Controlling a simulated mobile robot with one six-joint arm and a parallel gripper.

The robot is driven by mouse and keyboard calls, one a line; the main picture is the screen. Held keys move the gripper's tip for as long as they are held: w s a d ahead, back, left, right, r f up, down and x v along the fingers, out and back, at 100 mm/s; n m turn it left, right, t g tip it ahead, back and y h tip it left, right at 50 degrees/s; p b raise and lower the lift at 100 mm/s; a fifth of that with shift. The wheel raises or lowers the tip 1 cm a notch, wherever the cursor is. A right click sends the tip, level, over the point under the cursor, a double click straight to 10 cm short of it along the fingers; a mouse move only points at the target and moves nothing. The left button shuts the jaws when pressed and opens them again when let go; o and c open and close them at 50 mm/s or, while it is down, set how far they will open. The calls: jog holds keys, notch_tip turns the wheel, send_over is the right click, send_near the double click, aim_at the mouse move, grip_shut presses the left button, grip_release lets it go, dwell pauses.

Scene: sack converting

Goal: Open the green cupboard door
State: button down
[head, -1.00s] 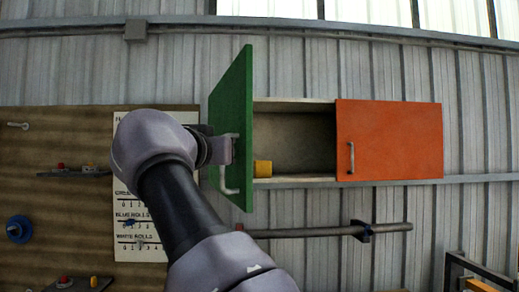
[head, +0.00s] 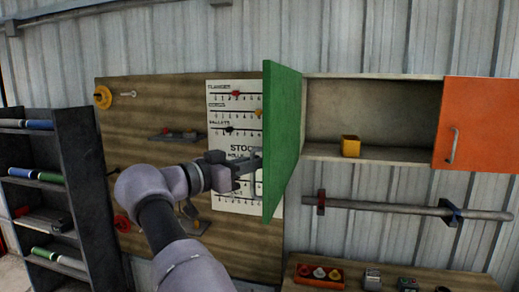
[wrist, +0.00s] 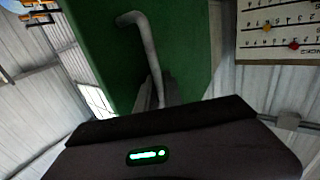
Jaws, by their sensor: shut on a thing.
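The green cupboard door (head: 282,140) stands swung open, out from the wall, at the left end of the cupboard in the head view. In the wrist view the green door (wrist: 195,45) fills the upper middle. Its pale bent bar handle (wrist: 146,45) runs down between my fingers. My gripper (head: 250,163) is shut on the handle, at the door's left face in the head view. The fingertips are partly hidden in the wrist view by the gripper body. The cupboard's left compartment (head: 370,110) is exposed, with a yellow block (head: 350,146) on its floor.
An orange door (head: 478,125) covers the cupboard's right part. A bar (head: 400,207) runs along the wall below. A wooden board with a stock chart (head: 235,120) is behind my arm. A dark shelf rack (head: 80,150) stands left; a bench (head: 330,287) is below right.

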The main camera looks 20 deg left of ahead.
jog(key=shift+r, duration=0.1)
dwell(0.3)
jog(key=c, duration=1.8)
grip_release()
jog(key=shift+s, duration=0.1)
jog(key=p+v, duration=0.2)
jog(key=v, duration=1.5)
jog(key=shift+s, duration=0.2)
